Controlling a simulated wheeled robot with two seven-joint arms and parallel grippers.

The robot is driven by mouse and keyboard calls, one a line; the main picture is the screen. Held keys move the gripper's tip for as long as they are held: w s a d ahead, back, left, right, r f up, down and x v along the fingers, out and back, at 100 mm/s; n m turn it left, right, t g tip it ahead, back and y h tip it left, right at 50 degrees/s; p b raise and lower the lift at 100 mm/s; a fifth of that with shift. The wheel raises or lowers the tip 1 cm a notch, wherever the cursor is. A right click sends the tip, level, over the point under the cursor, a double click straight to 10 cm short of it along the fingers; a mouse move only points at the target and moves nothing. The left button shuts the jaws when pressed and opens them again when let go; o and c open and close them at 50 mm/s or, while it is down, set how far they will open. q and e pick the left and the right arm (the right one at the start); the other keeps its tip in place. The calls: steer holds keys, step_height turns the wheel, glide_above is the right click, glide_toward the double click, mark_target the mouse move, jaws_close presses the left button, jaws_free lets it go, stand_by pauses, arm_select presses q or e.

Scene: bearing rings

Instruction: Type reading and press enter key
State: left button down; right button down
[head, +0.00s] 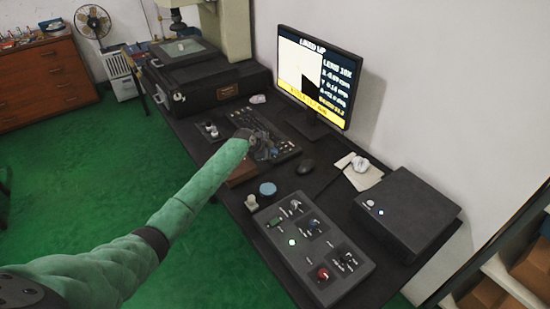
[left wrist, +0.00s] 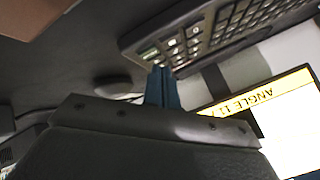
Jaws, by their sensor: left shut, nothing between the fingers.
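A keypad unit with rows of pale keys (left wrist: 215,40) fills the upper right of the left wrist view. In the head view the dark keypad unit (head: 284,148) lies on the bench, partly hidden by my gripper. My left gripper (head: 262,150) is over it. In the left wrist view its blue fingers (left wrist: 164,85) are together and empty, their tips near the keypad's lower left corner; I cannot tell whether they touch. The monitor (head: 318,76) reads "LINED UP" and "LENS 10X" above small values and a yellow band. Its screen (left wrist: 265,115) shows "ANGLE" in the wrist view.
A black mouse (head: 307,166) lies right of the keypad. A control box with knobs and a green light (head: 293,253) and a black box (head: 405,210) stand nearer. A blue-topped round item (head: 267,189) sits beside the control box. A large machine base (head: 210,85) stands behind.

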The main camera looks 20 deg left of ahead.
arm_select(q)
steer(key=shift+r+p, duration=1.1)
steer(key=shift+r, duration=1.45)
steer(key=shift+f, duration=0.1)
